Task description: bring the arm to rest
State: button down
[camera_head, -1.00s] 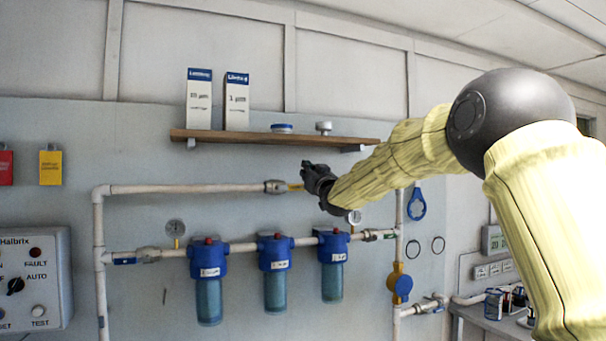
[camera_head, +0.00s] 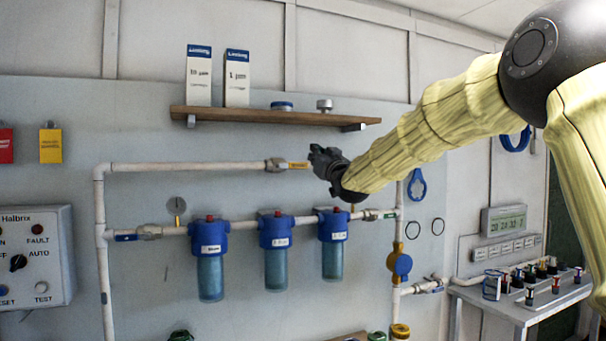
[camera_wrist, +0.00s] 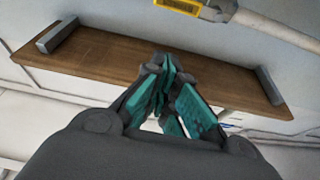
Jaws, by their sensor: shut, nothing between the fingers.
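My gripper (camera_head: 322,160) is at the end of my yellow-sleeved arm, which reaches in from the right in the head view. It appears in front of the pipe wall, below the right part of the wooden shelf and beside the yellow-handled valve (camera_head: 297,165). In the wrist view my gripper (camera_wrist: 170,95) has its teal-padded fingers drawn together with nothing held. The wooden shelf (camera_wrist: 110,65) lies beyond the fingers there. Whether the gripper touches anything is not clear, but no contact shows.
Three blue filter housings (camera_head: 275,235) hang on the lower pipe. Two boxes (camera_head: 237,78) stand on the shelf (camera_head: 240,116). A control panel (camera_head: 35,255) is at left. A bench (camera_head: 530,308) with small items is at lower right.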

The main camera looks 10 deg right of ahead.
notch_tip(320, 180, down, 21)
jog(key=w+a+g, duration=0.1)
jog(key=w+g, duration=0.1)
jog(key=g, duration=0.1)
jog(key=s+f+m+g+h, duration=0.15)
jog(key=s+f, duration=0.35)
jog(key=f, duration=1)
jog(key=s+f+g, duration=0.3)
jog(key=s+f, duration=0.2)
jog(key=f, duration=1)
jog(key=s+f+g+h, duration=0.1)
jog(key=s+f+g, duration=0.3)
jog(key=f, duration=1.1)
jog(key=s+f+g, duration=0.2)
jog(key=s+f, duration=0.9)
jog(key=s, duration=0.3)
jog(key=s+f+g, duration=0.2)
jog(key=s+f, duration=0.9)
jog(key=s, duration=0.2)
jog(key=s+f+g, duration=0.3)
jog(key=s, duration=1.1)
jog(key=s+f+g+h, duration=0.1)
jog(key=s+f+g, duration=0.2)
jog(key=s, duration=1.2)
jog(key=shift+d+f, duration=0.2)
